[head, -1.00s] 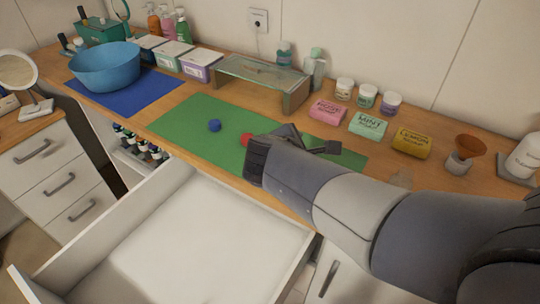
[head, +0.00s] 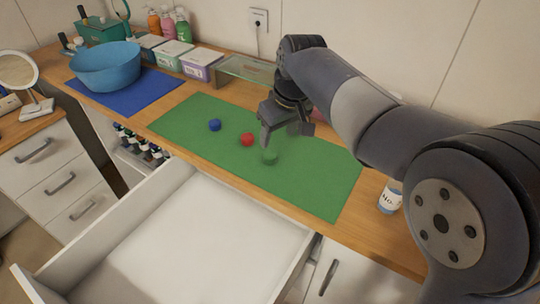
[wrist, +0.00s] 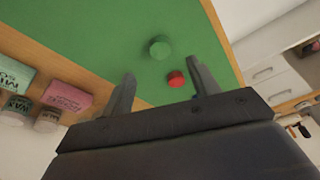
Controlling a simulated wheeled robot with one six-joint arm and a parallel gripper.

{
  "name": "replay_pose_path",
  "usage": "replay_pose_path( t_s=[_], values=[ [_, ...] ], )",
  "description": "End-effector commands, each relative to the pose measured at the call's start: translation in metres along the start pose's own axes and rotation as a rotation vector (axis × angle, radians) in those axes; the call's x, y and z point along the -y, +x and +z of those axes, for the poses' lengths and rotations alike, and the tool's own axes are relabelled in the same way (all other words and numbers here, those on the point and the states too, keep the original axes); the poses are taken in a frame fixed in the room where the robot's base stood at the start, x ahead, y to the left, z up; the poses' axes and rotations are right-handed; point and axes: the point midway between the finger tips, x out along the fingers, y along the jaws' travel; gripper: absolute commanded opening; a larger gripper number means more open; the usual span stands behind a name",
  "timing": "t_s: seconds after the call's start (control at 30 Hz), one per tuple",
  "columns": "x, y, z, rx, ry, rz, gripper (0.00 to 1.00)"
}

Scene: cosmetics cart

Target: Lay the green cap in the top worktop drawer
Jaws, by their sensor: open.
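The green cap (head: 269,158) lies on the green mat (head: 315,185), just right of a red cap (head: 247,140). It also shows in the wrist view (wrist: 160,49), beyond the fingertips. My gripper (head: 282,138) points down above the mat, close to the green cap. Its two fingers are apart with nothing between them, as the wrist view (wrist: 158,78) shows. The top worktop drawer (head: 190,245) is pulled out below the front edge of the worktop. Its white floor is bare where it shows.
A blue cap (head: 214,125) lies left of the red one on the mat. A blue bowl (head: 105,68) stands on a blue mat at the back left. A glass-topped stand (head: 245,70) is behind the gripper. A small labelled bottle (head: 391,197) stands right of the green mat.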

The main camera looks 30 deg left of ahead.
Motion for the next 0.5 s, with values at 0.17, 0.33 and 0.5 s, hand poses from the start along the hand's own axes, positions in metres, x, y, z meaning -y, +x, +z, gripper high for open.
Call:
replay_pose_path(
  t_s=[0.17,0.33,0.5],
  values=[
    [0.0,0.03,0.001,0.004,-0.002,0.0,0.57],
    [0.0,0.043,0.0,0.002,-0.003,0.001,0.57],
    [0.0,0.065,-0.004,0.005,-0.004,0.001,0.57]
  ],
)
